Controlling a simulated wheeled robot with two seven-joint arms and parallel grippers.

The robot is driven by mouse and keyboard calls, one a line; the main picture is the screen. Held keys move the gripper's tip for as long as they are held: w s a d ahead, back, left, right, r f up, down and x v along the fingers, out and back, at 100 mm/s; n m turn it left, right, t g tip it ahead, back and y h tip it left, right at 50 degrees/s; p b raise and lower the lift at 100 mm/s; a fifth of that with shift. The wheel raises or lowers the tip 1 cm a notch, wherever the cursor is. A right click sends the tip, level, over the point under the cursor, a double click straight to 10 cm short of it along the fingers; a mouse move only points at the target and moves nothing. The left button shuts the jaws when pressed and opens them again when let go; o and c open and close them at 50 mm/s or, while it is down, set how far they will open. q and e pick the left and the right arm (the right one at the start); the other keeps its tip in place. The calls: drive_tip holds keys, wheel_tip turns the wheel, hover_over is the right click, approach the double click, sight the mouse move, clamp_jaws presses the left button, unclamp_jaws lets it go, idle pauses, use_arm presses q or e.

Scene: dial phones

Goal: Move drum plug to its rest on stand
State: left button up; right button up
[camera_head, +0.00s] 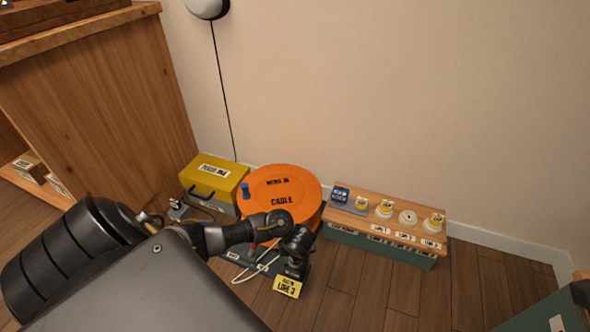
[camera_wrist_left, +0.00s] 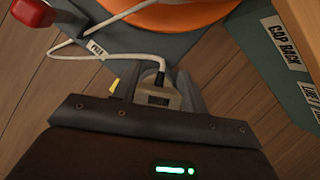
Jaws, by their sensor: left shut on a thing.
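The orange cable drum (camera_head: 272,190) stands on a grey stand (camera_head: 238,254) on the floor by the wall. My left gripper (camera_head: 295,262) is at the drum's front right, low over the stand's front. In the left wrist view my left gripper (camera_wrist_left: 160,90) is shut on the beige drum plug (camera_wrist_left: 160,101). A white cable (camera_wrist_left: 122,52) runs from the plug towards the stand and drum. The plug is hidden by the gripper in the head view. A small label (camera_wrist_left: 95,47), apparently reading PLUG, is on the stand, apart from the plug. My right gripper is not seen.
A red knob (camera_wrist_left: 31,12) stands on the stand. A yellow-lidded box (camera_head: 213,176) is left of the drum. A wooden-topped bench (camera_head: 385,222) with small labelled parts is close on the right. A yellow tag (camera_head: 288,287) is by the gripper. Floor in front right is clear.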

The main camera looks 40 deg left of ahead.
use_arm(q)
drive_tip(key=shift+f+b, duration=0.5)
drive_tip(key=shift+f, duration=0.15)
idle(0.3)
drive_tip(key=o, duration=1.2)
drive_tip(key=shift+c, duration=0.2)
drive_tip(key=shift+c, duration=0.3)
drive_tip(key=shift+c, duration=1.4)
